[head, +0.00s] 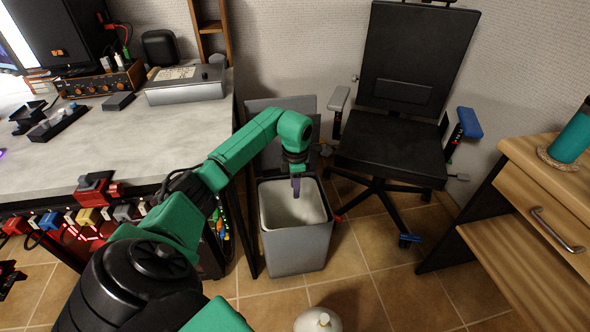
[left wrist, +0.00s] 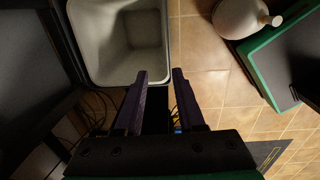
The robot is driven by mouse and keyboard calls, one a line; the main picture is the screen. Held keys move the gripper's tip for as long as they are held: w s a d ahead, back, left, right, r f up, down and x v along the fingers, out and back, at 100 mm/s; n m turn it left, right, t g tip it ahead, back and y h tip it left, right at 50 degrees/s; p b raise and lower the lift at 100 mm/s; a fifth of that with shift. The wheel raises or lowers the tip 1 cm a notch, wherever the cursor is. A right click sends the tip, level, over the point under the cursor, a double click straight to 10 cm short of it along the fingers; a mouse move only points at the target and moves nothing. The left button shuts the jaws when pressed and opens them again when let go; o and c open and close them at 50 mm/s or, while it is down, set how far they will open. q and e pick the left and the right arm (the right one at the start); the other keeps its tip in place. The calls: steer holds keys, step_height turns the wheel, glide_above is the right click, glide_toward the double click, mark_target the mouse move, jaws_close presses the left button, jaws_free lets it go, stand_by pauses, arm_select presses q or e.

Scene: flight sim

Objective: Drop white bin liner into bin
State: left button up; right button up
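A grey bin (head: 297,249) stands open on the tiled floor between the desk and the office chair. Its pale inside (left wrist: 118,45) looks empty in the left wrist view. A white rounded thing with a narrow neck and a small knob, probably the tied bin liner (head: 318,321), shows at the bottom edge of the head view. It also shows at the top right of the left wrist view (left wrist: 241,17), outside the bin. My left gripper (head: 296,187) points down at the bin opening. Its purple fingers (left wrist: 160,74) are apart with nothing between them. My right gripper is not in view.
A grey-topped desk (head: 110,130) with electronics stands left of the bin, cables under its edge. A black office chair (head: 392,150) is behind to the right. A wooden drawer unit (head: 545,185) with a teal bottle (head: 573,137) stands at right. Tiled floor right of the bin is clear.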

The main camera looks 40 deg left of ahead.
arm_select(q)
step_height(320, 180, up, 14)
steer(key=p, duration=0.2)
steer(key=shift+s+d+r, duration=0.25)
steer(key=shift+d, duration=0.05)
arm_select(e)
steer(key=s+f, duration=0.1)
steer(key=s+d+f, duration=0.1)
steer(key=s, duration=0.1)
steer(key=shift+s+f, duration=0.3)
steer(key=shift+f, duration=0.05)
